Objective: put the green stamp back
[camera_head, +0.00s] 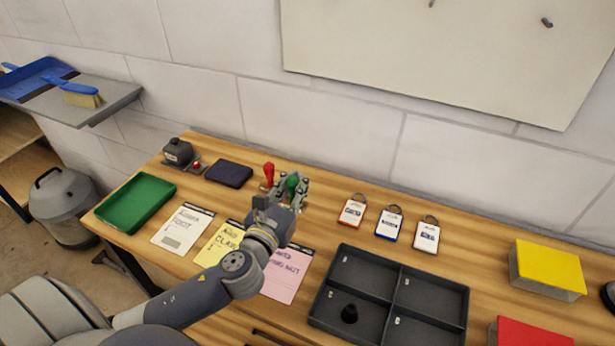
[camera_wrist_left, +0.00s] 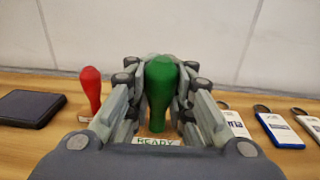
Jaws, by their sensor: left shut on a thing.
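The green stamp (camera_head: 292,183) stands upright at the back of the bench, just right of the red stamp (camera_head: 268,172). My left gripper (camera_head: 288,192) is shut on the green stamp. In the left wrist view the green handle (camera_wrist_left: 160,85) sits between the fingers, with a label reading READY at its base. The fingers hide part of its lower body. I cannot tell whether its base touches the bench. The red stamp (camera_wrist_left: 91,90) stands upright to the left in that view. My right gripper is not in view.
A dark ink pad (camera_head: 229,173) lies left of the stamps. Paper cards, including a white one (camera_head: 183,229), lie in front. Several key tags (camera_head: 388,222) lie to the right. A black divided tray (camera_head: 390,295) and a green tray (camera_head: 137,203) flank the cards.

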